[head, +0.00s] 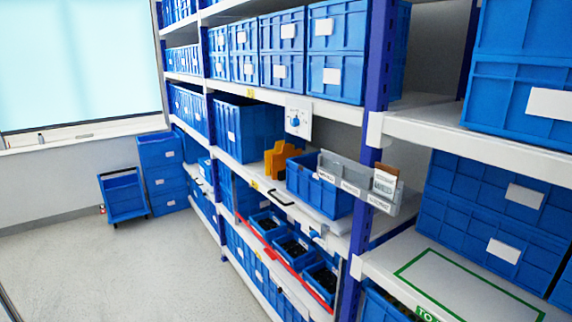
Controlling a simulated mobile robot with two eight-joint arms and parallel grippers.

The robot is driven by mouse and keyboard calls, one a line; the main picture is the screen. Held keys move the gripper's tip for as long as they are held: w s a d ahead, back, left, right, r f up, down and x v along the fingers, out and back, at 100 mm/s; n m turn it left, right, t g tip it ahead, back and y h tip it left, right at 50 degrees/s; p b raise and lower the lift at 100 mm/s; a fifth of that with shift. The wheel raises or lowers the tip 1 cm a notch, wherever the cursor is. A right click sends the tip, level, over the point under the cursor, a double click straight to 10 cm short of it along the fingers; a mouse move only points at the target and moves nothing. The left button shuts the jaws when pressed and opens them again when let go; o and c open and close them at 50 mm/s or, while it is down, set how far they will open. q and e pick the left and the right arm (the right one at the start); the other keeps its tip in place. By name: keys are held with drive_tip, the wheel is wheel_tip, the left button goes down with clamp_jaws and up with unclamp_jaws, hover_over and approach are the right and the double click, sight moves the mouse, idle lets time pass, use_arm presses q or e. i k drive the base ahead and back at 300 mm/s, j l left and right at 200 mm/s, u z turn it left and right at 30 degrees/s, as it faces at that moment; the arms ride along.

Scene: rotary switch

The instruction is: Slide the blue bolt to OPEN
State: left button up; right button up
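No bolt can be made out for certain. A small white plate with a blue part (317,238) sits on the shelf front below the grey rail; it is too small to tell whether it is the blue bolt or which way it is set. A white panel with a round blue knob (295,122) is fixed to the upper shelf edge; its markings are unreadable. No OPEN label can be read. Neither of my grippers is in view.
Blue bins (334,55) fill the shelves. A grey rail with label cards (345,178) and a black handle (281,198) stick out at the front. Open bins with dark contents (294,247) stand below, behind a red strip.

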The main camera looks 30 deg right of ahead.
sight(313, 234)
drive_tip(key=z, duration=1.4)
drive_tip(key=i+j, duration=0.3)
drive_tip(key=i+j+u, duration=0.15)
drive_tip(key=i+j, duration=0.15)
drive_tip(key=i, duration=0.2)
